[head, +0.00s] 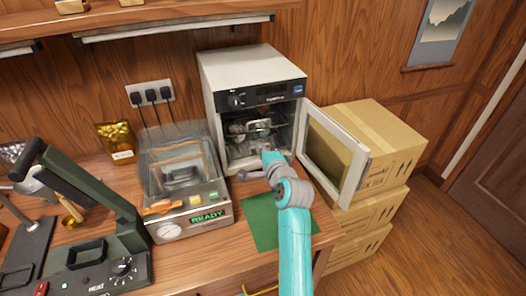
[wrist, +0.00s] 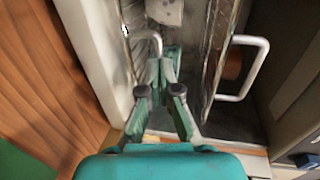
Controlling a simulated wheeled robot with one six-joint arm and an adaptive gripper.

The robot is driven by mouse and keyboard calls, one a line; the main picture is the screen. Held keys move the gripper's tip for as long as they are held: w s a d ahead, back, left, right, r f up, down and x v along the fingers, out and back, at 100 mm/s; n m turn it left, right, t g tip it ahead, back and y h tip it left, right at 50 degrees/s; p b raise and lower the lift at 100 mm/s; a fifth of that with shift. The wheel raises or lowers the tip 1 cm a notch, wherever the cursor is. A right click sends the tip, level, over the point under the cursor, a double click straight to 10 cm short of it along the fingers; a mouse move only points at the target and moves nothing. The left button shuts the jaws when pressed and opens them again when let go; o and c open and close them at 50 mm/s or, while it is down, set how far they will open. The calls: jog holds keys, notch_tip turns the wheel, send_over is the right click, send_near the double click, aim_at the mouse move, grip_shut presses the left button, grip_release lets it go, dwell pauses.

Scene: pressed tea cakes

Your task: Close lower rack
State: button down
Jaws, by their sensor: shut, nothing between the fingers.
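The lower rack's pale handle (wrist: 155,42) shows in the wrist view, deep in the open oven (head: 250,75), near the oven's floor side. My gripper (wrist: 167,62) is shut and empty, with its fingertips at the oven opening close to this handle. I cannot tell if they touch it. In the head view my gripper (head: 268,157) reaches into the lower part of the opening and hides much of the lower rack. The upper rack's handle (wrist: 245,70) stands to the right in the wrist view, apart from my fingers.
The oven door (head: 333,150) is swung open to the right, beside stacked cardboard boxes (head: 385,130). A sealing machine (head: 185,185) stands close on the left. A green mat (head: 262,222) lies in front of the oven, under my arm.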

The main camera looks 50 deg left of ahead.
jog(key=shift+r, duration=0.1)
jog(key=v, duration=1.2)
